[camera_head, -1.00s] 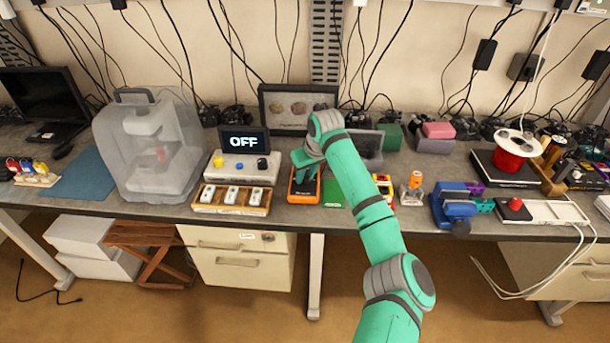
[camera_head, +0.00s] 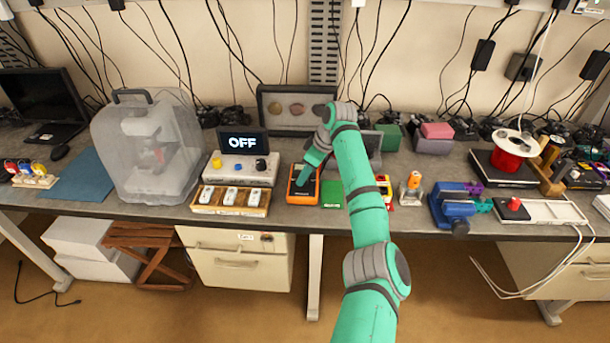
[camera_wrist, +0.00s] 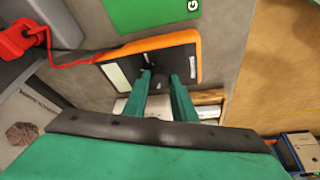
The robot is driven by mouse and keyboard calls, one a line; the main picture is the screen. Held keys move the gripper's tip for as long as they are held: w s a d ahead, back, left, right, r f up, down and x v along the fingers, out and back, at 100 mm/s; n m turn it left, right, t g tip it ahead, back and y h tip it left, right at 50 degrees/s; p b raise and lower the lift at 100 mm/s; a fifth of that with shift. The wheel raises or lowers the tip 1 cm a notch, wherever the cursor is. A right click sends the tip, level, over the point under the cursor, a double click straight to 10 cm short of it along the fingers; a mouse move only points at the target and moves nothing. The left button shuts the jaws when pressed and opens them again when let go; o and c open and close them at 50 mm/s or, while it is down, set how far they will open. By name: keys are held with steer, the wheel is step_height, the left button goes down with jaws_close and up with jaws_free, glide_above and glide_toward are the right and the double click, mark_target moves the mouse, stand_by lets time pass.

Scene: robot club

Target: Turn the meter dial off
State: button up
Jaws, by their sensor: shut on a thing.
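The meter (camera_head: 292,193) is a flat orange-edged case with a dark face, lying on the bench near its front edge. It also shows in the wrist view (camera_wrist: 197,50), with a pale screen strip (camera_wrist: 115,75). My gripper (camera_head: 304,182) reaches down onto the meter's face. In the wrist view, my gripper's two green fingers (camera_wrist: 161,86) are closed on either side of the small dark dial (camera_wrist: 160,80). The fingers partly hide the dial, and its pointer setting cannot be read.
A red plug (camera_wrist: 18,40) and red lead lie beside the meter. A green mat (camera_head: 333,193) is close on its right. A wooden tray of white switches (camera_head: 232,211) and a control box (camera_head: 238,170) with an "OFF" display (camera_head: 240,143) stand left.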

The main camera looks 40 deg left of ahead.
stand_by(0.4)
steer(key=o, duration=1)
steer(key=shift+r, duration=0.1)
steer(key=v, duration=1)
steer(key=shift+d+r, duration=0.1)
steer(key=shift+r, duration=0.2)
